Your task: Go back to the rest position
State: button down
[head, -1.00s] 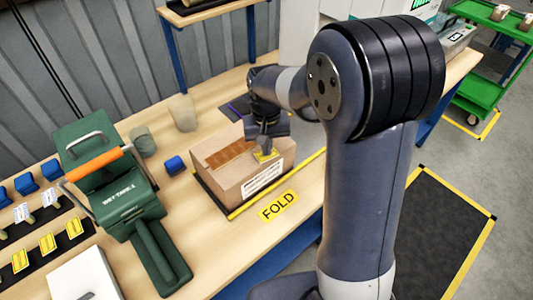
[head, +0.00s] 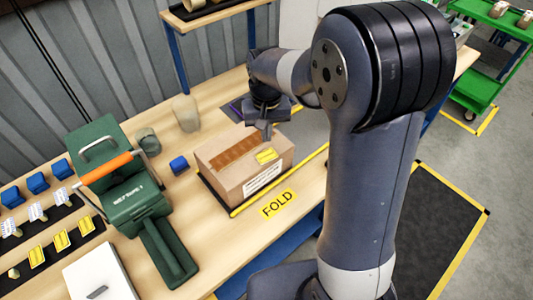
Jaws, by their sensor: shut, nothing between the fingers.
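My gripper (head: 266,132) is in the head view, above the back right part of a brown carton (head: 226,182). It looks shut and holds nothing. The gap between the fingertips and the carton is hard to judge from this angle. The carton is closed, with a brown tape strip and a yellow label (head: 266,156) on top and a white label on its front. It sits on a dark pad with a yellow edge on the wooden table. My arm hides part of the table behind it.
A green tape dispenser (head: 136,206) with an orange handle stands left of the carton. A FOLD sign (head: 279,204) lies in front.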

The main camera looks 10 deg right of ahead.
aim_at(267, 156)
jog(key=shift+f, duration=0.1)
notch_tip(267, 156, down, 7)
jog(key=b, duration=0.6)
jog(key=shift+r+p, duration=0.35)
jog(key=shift+p, duration=0.05)
